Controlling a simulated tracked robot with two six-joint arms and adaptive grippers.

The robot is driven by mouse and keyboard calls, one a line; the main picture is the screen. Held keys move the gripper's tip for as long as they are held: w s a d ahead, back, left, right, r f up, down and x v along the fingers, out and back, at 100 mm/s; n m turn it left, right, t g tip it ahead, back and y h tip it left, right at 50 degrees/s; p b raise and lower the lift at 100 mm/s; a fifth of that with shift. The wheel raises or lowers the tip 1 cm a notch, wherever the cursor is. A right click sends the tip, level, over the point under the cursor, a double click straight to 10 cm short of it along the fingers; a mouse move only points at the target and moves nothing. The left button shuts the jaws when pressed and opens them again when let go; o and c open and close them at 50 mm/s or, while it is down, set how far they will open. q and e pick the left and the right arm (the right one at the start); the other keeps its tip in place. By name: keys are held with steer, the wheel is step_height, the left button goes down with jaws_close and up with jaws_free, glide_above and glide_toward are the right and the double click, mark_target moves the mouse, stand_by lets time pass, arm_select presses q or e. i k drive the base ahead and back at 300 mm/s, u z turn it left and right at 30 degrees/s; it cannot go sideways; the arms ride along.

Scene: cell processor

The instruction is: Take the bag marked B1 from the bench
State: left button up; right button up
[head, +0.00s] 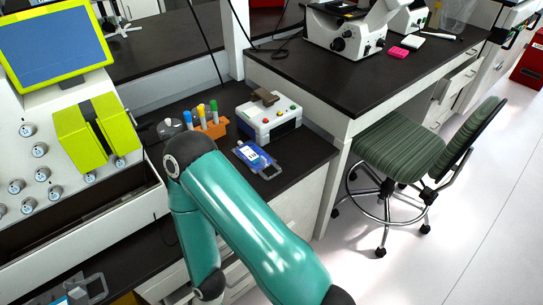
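A flat blue bag with a white label and a grey handle-like end (257,158) lies on the dark bench top (312,152), in front of a small white device. Its marking is too small to read. Another bag-like item with a clear grey frame and blue and white parts (82,292) shows at the bottom left, partly cut off. I cannot tell which one is marked B1. One of my teal arms comes in from the bottom right, bends near the blue bag and runs down again. Neither gripper shows.
An orange rack (212,128) with colored-cap tubes and a white device with colored buttons (270,117) stand behind the blue bag. A large machine with a screen (52,45) is at left. A green stool (405,150) stands right, and a microscope (350,30) is on the rear bench.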

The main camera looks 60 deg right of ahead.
mark_target(256, 158)
steer(key=z, duration=3.6)
steer(key=k, duration=0.15)
steer(key=u, duration=1.85)
steer(key=k, duration=0.9)
steer(key=z, duration=0.2)
steer(key=i, duration=0.9)
steer(key=u, duration=0.05)
